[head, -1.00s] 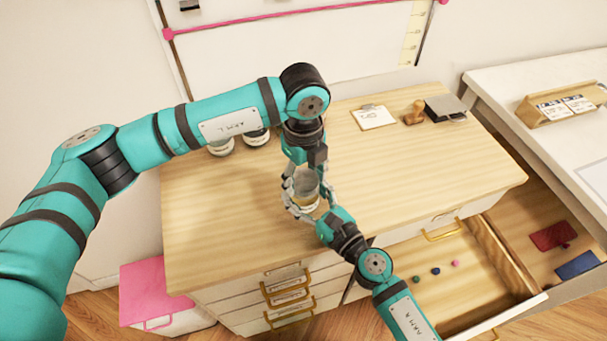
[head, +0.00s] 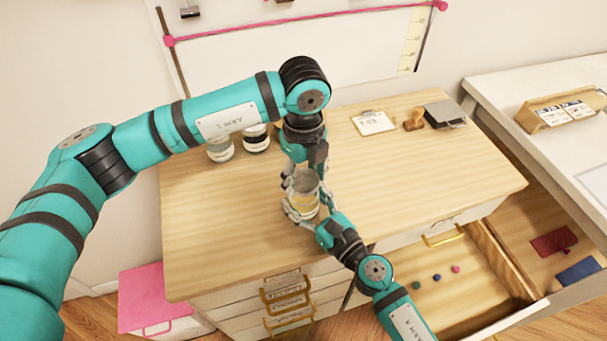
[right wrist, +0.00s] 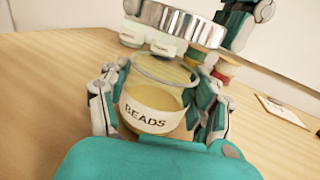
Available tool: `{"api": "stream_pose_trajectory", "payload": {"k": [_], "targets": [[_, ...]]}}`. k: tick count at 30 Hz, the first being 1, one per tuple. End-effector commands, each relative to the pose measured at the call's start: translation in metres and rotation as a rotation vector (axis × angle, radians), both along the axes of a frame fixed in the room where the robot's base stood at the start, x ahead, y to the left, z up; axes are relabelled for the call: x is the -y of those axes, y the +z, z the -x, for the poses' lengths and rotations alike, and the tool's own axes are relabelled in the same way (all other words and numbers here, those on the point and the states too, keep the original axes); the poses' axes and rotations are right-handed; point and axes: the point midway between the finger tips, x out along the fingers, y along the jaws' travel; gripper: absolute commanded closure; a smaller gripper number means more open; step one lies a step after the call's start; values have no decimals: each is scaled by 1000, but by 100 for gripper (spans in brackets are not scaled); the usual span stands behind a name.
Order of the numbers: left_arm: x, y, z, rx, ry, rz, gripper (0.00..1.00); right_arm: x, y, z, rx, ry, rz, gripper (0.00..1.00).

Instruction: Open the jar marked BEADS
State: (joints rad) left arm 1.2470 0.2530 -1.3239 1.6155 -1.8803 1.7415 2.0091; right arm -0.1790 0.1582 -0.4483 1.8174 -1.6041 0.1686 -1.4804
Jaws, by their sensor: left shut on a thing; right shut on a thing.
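The jar marked BEADS (right wrist: 155,108) is clear glass with a white label and stands upright in the right wrist view. My right gripper (right wrist: 160,115) is shut around its body. Its silver lid (right wrist: 185,22) is above the jar's rim, apart from it and a little to the right. My left gripper (head: 304,176) comes down from above and is shut on the lid. In the head view the jar (head: 303,204) is over the wooden top, partly hidden by both grippers. I cannot tell whether its base touches the wood.
Two other jars (head: 220,149) (head: 256,139) stand at the back left of the wooden top (head: 215,225). A clipboard (head: 373,123), a stamp (head: 414,120) and a dark pad (head: 445,114) lie at the back right. An open drawer (head: 480,290) holds small coloured balls.

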Motion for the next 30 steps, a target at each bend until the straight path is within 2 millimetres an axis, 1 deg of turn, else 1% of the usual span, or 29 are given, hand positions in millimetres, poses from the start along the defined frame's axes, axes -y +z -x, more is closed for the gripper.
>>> {"api": "stream_pose_trajectory", "payload": {"k": [9,16,17,23,30], "targets": [[1,36,-1,3,-1,2,80,0,0,0,-1,1,0,100],[0,39,0,1,-1,1,80,0,0,0,-1,1,0,100],[0,39,0,1,-1,1,80,0,0,0,-1,1,0,36],[0,38,0,1,0,1,80,0,0,0,-1,0,0,9],[0,38,0,1,0,1,80,0,0,0,0,0,0,9]]}}
